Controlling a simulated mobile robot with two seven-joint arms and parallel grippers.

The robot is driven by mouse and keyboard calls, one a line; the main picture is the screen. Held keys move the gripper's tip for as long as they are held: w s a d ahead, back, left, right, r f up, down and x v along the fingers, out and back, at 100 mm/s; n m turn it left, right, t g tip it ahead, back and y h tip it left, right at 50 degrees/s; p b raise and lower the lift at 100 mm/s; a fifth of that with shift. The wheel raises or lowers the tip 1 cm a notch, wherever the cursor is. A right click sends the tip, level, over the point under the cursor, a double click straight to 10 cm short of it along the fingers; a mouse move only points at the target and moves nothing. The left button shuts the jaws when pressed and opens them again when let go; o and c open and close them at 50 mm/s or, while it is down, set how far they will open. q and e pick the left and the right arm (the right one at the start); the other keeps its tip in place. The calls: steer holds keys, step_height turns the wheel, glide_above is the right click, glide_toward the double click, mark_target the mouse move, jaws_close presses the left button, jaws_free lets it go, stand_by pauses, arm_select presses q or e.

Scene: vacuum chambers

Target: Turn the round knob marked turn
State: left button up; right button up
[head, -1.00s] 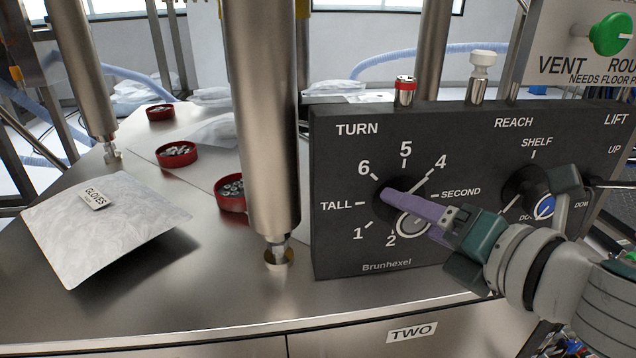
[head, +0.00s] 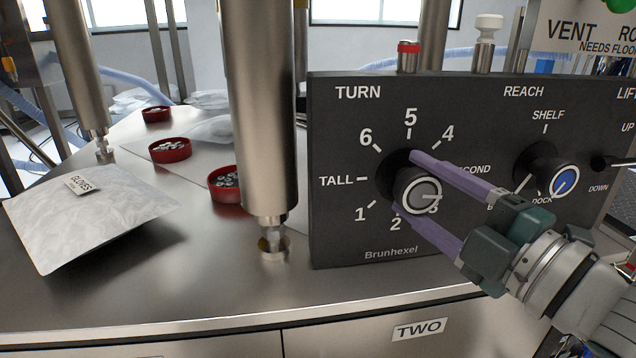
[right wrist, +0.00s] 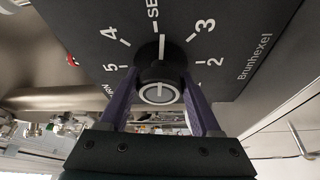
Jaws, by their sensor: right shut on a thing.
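The round knob (head: 418,188) under the word TURN is black with a grey cap, on the front of a dark control box (head: 335,240). Around it are the marks TALL, SECOND and several numbers. My right gripper (head: 408,183) has its purple fingers on either side of the knob, one above and one below, and is shut on it. In the right wrist view the knob (right wrist: 158,92) sits between both fingers, and the white line on its cap points toward SECOND. The left gripper is not in view.
A second knob (head: 556,178) with a blue cap, under REACH, is right of my gripper. A thick metal post (head: 258,110) stands left of the box. A gloves packet (head: 90,215) and red dishes (head: 170,150) lie on the steel bench.

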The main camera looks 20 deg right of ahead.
steer(key=m, duration=0.2)
steer(key=m+t+b, duration=0.1)
steer(key=m, duration=0.1)
steer(key=shift+f+h, duration=0.2)
steer(key=shift+h, duration=0.2)
steer(key=m+t+h, duration=0.1)
steer(key=m, duration=0.3)
steer(key=shift+a+t+b, duration=0.1)
steer(key=shift+t+b, duration=0.3)
steer(key=m+h, duration=0.1)
steer(key=m, duration=0.1)
steer(key=m+h, duration=0.1)
steer(key=m, duration=0.2)
steer(key=shift+a+t+h, duration=0.1)
steer(key=shift+t+h, duration=0.3)
steer(key=shift+w+a+r+m+h, duration=0.1)
steer(key=shift+m+h, duration=0.75)
steer(key=shift+m, duration=0.85)
steer(key=shift+m+h, duration=0.85)
steer(key=shift+m, duration=1.15)
steer(key=o, duration=1.3)
steer(key=shift+o, duration=0.2)
